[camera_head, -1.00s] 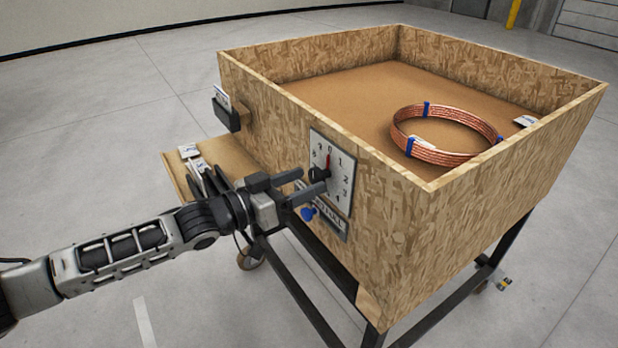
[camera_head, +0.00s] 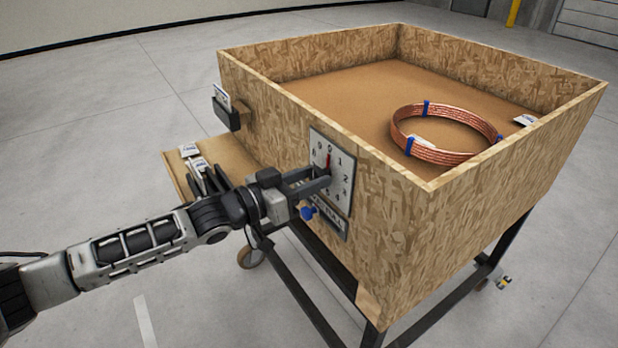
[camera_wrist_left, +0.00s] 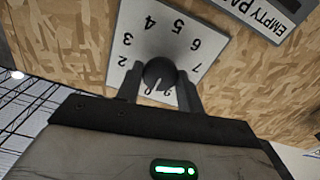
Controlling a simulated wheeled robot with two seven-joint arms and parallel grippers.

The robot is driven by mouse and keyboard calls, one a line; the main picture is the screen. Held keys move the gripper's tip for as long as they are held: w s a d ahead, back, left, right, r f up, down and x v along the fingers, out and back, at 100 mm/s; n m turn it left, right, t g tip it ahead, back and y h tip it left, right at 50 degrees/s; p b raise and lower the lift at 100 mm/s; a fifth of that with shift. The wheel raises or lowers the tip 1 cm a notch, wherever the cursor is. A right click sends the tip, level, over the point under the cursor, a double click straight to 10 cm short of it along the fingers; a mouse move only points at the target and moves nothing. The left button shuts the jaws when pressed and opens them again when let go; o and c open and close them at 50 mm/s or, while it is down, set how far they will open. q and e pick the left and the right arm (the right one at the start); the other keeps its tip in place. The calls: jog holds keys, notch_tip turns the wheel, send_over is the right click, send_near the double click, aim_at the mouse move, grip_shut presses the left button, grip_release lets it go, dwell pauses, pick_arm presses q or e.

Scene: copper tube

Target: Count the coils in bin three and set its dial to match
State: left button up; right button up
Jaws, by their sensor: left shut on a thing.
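The bin (camera_head: 420,220) is a chipboard box on a dark wheeled frame. One copper coil (camera_head: 447,153) with blue ties lies inside it near the right front corner. A white dial plate (camera_head: 343,184) with numbers is on the bin's front left wall, and its red pointer (camera_head: 329,160) points up at 0. My left gripper (camera_head: 322,177) is at the dial. In the left wrist view its fingers are on either side of the round black knob (camera_wrist_left: 159,73), shut on it, and the plate shows upside down. My right gripper is out of view.
A label plate reading EMPTY PA... (camera_wrist_left: 262,14) is below the dial, partly cut off, with a blue knob (camera_head: 308,212) beside it. A side shelf (camera_head: 178,178) holds cards and dark items. A card holder (camera_head: 226,112) hangs on the wall. A white tag (camera_head: 526,121) lies inside the bin.

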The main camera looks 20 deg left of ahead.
pick_arm(q)
jog(key=shift+m, duration=0.3)
jog(key=m+p, duration=0.1)
jog(key=m, duration=0.2)
jog(key=shift+m, duration=1.6)
jog(key=o, duration=1)
jog(key=shift+s, duration=0.1)
jog(key=v, duration=1.5)
jog(key=shift+s+a, duration=0.25)
jog(key=shift+s, duration=0.05)
